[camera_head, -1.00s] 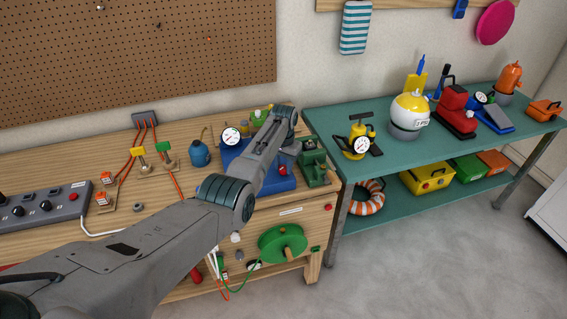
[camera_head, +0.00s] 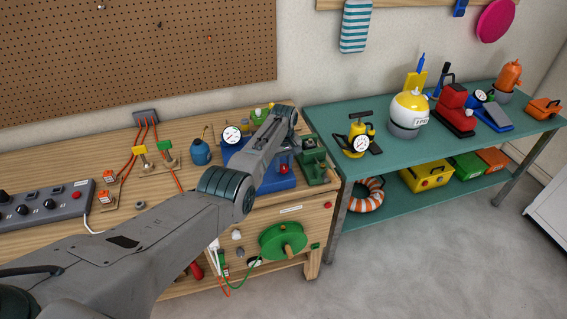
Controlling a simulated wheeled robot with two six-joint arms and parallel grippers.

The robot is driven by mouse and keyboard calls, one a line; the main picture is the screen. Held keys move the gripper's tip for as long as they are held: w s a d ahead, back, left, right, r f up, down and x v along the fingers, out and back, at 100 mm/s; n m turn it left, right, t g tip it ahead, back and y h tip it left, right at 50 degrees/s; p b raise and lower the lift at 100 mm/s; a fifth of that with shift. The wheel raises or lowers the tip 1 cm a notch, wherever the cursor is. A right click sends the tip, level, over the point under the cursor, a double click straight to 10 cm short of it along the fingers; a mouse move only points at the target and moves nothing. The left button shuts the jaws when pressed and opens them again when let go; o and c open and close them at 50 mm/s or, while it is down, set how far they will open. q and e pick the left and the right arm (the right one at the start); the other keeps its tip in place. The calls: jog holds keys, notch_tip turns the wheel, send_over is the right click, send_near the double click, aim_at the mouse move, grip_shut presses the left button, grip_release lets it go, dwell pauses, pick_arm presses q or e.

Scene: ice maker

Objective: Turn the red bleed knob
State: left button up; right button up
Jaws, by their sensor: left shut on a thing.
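The small red bleed knob (camera_head: 283,169) is on the right part of a blue unit (camera_head: 270,184) with a round white gauge (camera_head: 232,135), on the wooden workbench. My left arm reaches over this unit, and its wrist bends down above the knob. My left gripper (camera_head: 286,159) is small and partly hidden by its own wrist. It is at the red knob and shut on it. The knob's exact turn angle is too small to read. My right gripper is not in view.
A green vise-like tool (camera_head: 317,168) stands close right of the blue unit. A green wheel (camera_head: 283,241) with a wooden handle is on the bench front. A blue oil can (camera_head: 200,153) stands left. A teal table (camera_head: 450,128) with pumps is at right.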

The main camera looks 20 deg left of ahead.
aim_at(284, 166)
pick_arm(q)
jog(key=shift+r+n, duration=0.1)
jog(key=shift+n, duration=0.6)
jog(key=shift+w, duration=0.1)
jog(key=o, duration=1)
jog(key=shift+r, duration=0.1)
notch_tip(284, 166, up, 11)
jog(key=shift+f+b, duration=0.2)
jog(key=shift+b, duration=0.9)
